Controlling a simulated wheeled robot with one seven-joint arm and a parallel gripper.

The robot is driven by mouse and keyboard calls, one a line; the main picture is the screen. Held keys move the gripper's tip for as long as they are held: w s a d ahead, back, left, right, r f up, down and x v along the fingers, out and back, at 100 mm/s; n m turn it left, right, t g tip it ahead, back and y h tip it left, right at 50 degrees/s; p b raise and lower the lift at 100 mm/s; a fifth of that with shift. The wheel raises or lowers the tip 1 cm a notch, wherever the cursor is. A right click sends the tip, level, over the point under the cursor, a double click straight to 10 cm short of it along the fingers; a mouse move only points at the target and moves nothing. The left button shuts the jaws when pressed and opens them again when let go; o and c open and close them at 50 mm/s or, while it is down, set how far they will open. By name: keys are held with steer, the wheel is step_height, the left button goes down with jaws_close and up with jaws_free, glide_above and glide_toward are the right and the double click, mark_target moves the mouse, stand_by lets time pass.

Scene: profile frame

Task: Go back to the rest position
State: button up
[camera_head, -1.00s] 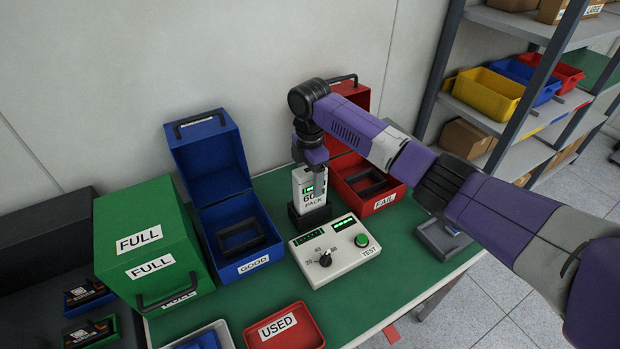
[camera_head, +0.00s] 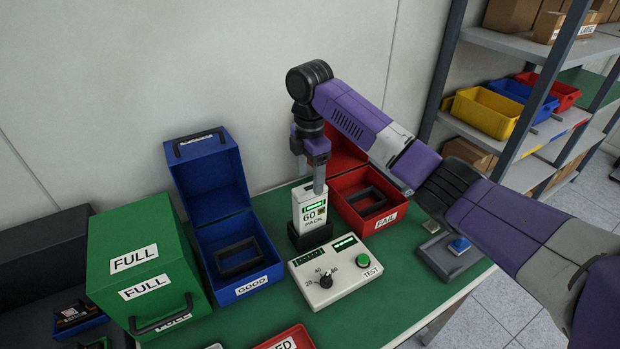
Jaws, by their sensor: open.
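My gripper (camera_head: 316,188) points straight down just above the white battery pack, with its jaws open. The pack (camera_head: 311,210), marked 60 and PACK with a green display, stands upright in a black socket (camera_head: 310,238) behind the tester. The fingertips are close to the pack's top; whether they touch it I cannot tell. The white tester (camera_head: 335,272) has a dial, a green TEST button and lit green displays. My purple arm reaches in from the right.
An open blue GOOD box (camera_head: 238,250) stands left of the pack and an open red FAIL box (camera_head: 370,205) right of it. A closed green FULL box (camera_head: 146,262) is farther left. Shelves with bins (camera_head: 488,112) stand at the right. The red tray (camera_head: 288,340) is cut off at the bottom.

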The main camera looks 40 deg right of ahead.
steer(key=shift+w, duration=0.1)
stand_by(0.3)
steer(key=w+a+r+m+t, duration=0.2)
steer(key=w+t, duration=0.2)
steer(key=w, duration=0.2)
steer(key=w+a+r+m+t, duration=0.2)
steer(key=w+t, duration=0.1)
steer(key=w, duration=0.3)
steer(key=s+a+r+m+t+y, duration=0.1)
steer(key=a+m+t, duration=0.35)
steer(key=a, duration=0.35)
steer(key=s+a+r+m+t+y, duration=0.1)
steer(key=a+r+m+t, duration=0.15)
steer(key=a+t, duration=0.35)
steer(key=s+a+f+m+g, duration=0.1)
steer(key=s+a+f, duration=0.1)
steer(key=s, duration=1.4)
steer(key=s+a+f+m+h+b, duration=0.1)
steer(key=s+f, duration=0.4)
steer(key=s, duration=1.2)
steer(key=s+a+f+m+g+h+b, duration=0.1)
steer(key=s+a+f, duration=0.2)
steer(key=s, duration=1.4)
steer(key=shift+s+a+f+m+g, duration=0.2)
steer(key=shift+a+f+m+g, duration=0.1)
steer(key=shift+a+m+g, duration=0.15)
